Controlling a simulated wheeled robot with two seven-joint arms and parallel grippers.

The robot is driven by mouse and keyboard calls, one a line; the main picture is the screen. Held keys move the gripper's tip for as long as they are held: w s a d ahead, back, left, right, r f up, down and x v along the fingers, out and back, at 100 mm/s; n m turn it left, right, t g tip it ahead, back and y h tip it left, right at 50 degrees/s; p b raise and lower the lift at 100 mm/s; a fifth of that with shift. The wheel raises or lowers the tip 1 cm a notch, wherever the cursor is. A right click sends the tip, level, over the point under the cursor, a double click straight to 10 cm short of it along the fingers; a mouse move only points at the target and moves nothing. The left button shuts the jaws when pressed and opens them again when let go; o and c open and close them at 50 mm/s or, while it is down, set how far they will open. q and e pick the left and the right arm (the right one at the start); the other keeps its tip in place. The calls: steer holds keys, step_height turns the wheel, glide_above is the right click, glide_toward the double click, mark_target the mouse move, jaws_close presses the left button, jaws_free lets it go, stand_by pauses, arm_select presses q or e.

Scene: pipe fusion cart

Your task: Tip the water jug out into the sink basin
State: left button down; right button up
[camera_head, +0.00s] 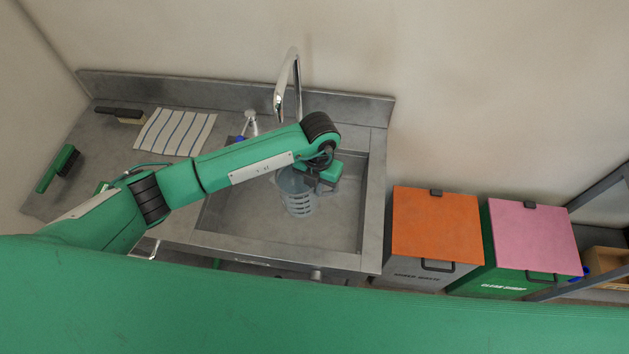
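The water jug (298,203) is a clear, bluish-grey vessel with dark markings on its side. It shows over the sink basin (245,215), below my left gripper (318,180). My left gripper is at the jug's upper right side, and the wrist and forearm hide part of the jug's top. The fingers are too small and dark to tell whether they are closed on the handle. I cannot tell clearly whether the jug is tilted or what is in it. My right gripper is not in view.
A tall chrome faucet (291,85) stands behind the basin. A striped cloth (176,132), a green brush (58,169) and a dark-handled brush (119,113) lie on the left counter. An orange-lidded bin (436,224) and a pink-lidded bin (532,236) stand to the right.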

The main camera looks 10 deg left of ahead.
mark_target(281, 190)
arm_select(q)
steer(key=shift+s+a+f+m+t+h+b, duration=0.15)
steer(key=shift+s+a+t+h+b, duration=0.35)
steer(key=shift+a+h+b, duration=2)
steer(key=shift+s+a+r+m+t+h+b, duration=0.15)
steer(key=shift+a+t+h+b, duration=0.45)
steer(key=shift+h+b, duration=3.9)
steer(key=shift+s+a+f+m+t+h+b, duration=0.5)
steer(key=shift+a+h+b, duration=1.2)
steer(key=shift+b, duration=3.25)
steer(key=shift+w+d+r+n+h, duration=0.15)
steer(key=shift+d+r+n+h, duration=0.15)
steer(key=shift+d+r+h, duration=0.15)
